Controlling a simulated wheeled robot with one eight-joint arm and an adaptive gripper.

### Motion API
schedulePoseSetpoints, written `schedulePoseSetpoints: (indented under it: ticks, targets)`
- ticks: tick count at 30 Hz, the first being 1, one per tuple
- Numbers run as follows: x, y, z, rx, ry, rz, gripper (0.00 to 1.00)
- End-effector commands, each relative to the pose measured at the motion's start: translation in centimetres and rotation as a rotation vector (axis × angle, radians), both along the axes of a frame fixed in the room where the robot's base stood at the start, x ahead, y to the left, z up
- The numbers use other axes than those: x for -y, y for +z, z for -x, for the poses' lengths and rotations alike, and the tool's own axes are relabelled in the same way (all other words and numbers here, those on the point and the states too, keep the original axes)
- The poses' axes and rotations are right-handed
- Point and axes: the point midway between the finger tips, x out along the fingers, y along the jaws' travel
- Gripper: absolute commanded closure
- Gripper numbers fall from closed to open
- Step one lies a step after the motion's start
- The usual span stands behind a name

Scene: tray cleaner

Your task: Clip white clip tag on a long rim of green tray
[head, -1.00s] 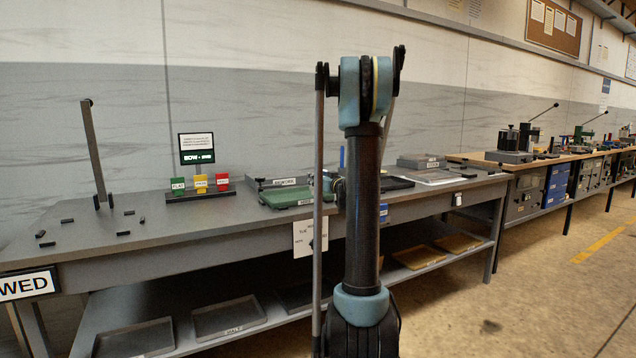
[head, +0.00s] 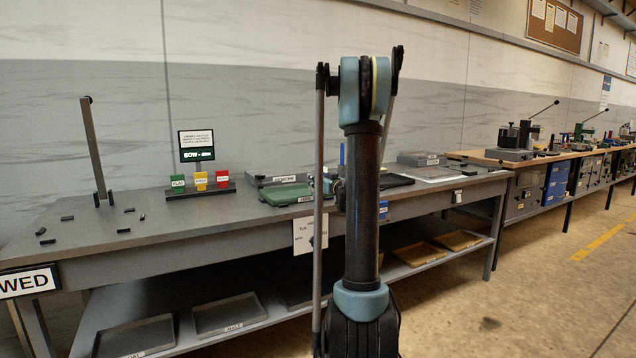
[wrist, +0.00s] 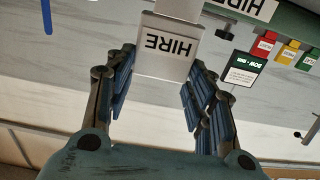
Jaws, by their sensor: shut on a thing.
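The white clip tag (wrist: 167,48) shows upside down in the wrist view, with HIRE printed on it in black. My gripper (wrist: 163,68) is shut on it, one dark ribbed finger at each side. In the head view the green tray (head: 285,196) lies on the grey bench, partly behind my arm. My gripper is mostly hidden there by my arm.
The grey bench (head: 165,232) has a rack of green, yellow and red tags (head: 200,183) left of the tray and a small sign (head: 196,146) behind it. Small dark pieces and an upright post (head: 95,150) are farther left. Grey trays (head: 228,314) lie on the lower shelf.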

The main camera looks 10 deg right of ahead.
Motion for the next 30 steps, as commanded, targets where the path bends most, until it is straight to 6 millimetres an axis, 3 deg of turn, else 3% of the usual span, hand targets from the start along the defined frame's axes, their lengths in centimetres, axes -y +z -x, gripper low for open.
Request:
schedulePoseSetpoints:
  ticks: [20,21,23,30]
  targets:
    - [0.0,-1.4,0.0,0.0,0.0,0.0,0.67]
    - [0.0,-1.4,0.0,0.0,0.0,0.0,0.44]
    - [0.0,-1.3,0.0,0.0,0.0,0.0,0.3]
    - [0.0,-1.3,0.0,0.0,0.0,0.0,0.27]
